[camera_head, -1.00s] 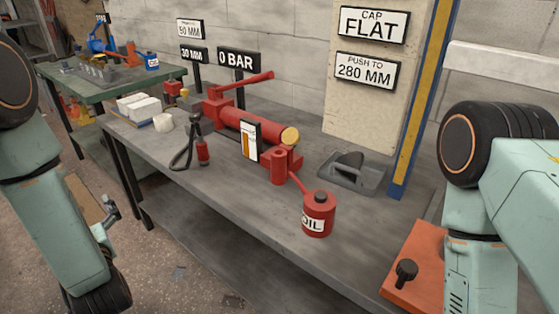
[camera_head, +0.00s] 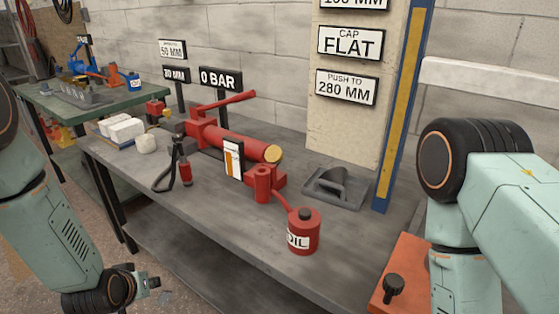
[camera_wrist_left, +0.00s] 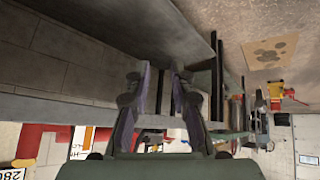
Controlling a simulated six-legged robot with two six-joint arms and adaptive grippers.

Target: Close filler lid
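A red hand pump (camera_head: 235,145) with a long handle and a yellow-ended barrel lies on the grey bench. My left gripper (camera_head: 148,286) is low at the left, off the bench's front edge and well away from the pump. In the left wrist view its fingers (camera_wrist_left: 160,95) are apart and empty. My right gripper is out of view.
A black hose with a red end (camera_head: 185,173) and white blocks (camera_head: 122,129) lie left of the pump. A dark grey bracket (camera_head: 335,187) stands right of it. Signs such as "0 BAR" (camera_head: 220,79) stand behind. An orange plate with a black knob (camera_head: 393,285) is at lower right.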

